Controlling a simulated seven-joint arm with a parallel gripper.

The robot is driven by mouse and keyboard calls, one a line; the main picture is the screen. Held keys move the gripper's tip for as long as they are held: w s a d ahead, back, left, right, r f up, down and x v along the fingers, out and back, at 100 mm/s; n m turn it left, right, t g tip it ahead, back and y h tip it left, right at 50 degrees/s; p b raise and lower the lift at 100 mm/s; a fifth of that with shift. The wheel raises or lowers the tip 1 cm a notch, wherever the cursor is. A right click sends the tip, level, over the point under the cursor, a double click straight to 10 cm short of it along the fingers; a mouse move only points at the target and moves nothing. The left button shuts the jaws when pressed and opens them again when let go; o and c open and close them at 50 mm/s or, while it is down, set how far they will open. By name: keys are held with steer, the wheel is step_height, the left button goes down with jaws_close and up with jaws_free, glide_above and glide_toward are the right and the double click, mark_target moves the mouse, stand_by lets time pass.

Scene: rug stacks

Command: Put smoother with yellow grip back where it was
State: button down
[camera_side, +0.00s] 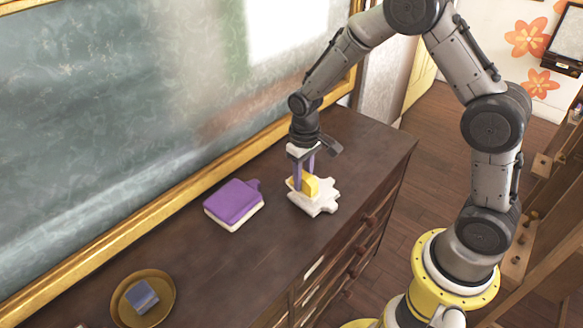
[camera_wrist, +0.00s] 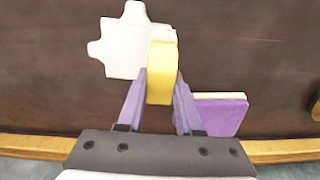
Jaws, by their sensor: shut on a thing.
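The smoother is a white puzzle-shaped block (camera_side: 318,204) with a yellow grip (camera_side: 311,186) on top. It is on or just above the dark cabinet top; the side view does not show clearly whether it touches. My gripper (camera_side: 304,180) has purple fingers and is shut on the yellow grip from above. In the wrist view the yellow grip (camera_wrist: 161,72) stands between the fingertips (camera_wrist: 160,88), with the white block (camera_wrist: 125,42) beyond it to the upper left. The fingers hide part of the grip's sides.
A purple-topped, white-bottomed block (camera_side: 233,204) lies to the left, and also shows in the wrist view (camera_wrist: 220,115). A round brown dish (camera_side: 163,308) holds a blue-grey block (camera_side: 142,297). The gold-framed chalkboard (camera_side: 150,213) borders the cabinet top (camera_side: 365,140). The cabinet's far right end is clear.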

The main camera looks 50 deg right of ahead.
steer(key=shift+s+r+n, duration=0.1)
steer(key=shift+s+n, duration=0.25)
steer(key=shift+n, duration=0.25)
steer(key=d+r, duration=0.5)
steer(key=r, duration=0.2)
steer(key=w+f, duration=0.3)
steer(key=w, duration=0.1)
steer(key=w+d+f, duration=0.1)
steer(key=w+f, duration=0.1)
steer(key=w, duration=0.2)
steer(key=w+d+f, duration=0.1)
steer(key=w+f, duration=0.2)
steer(key=shift+w+d+f, duration=0.1)
steer(key=shift+w+f, duration=0.25)
steer(key=shift+w, duration=0.05)
steer(key=shift+w+f, duration=0.45)
steer(key=shift+f, duration=1.6)
steer(key=shift+f, duration=0.15)
steer(key=c, duration=0.6)
jaws_free()
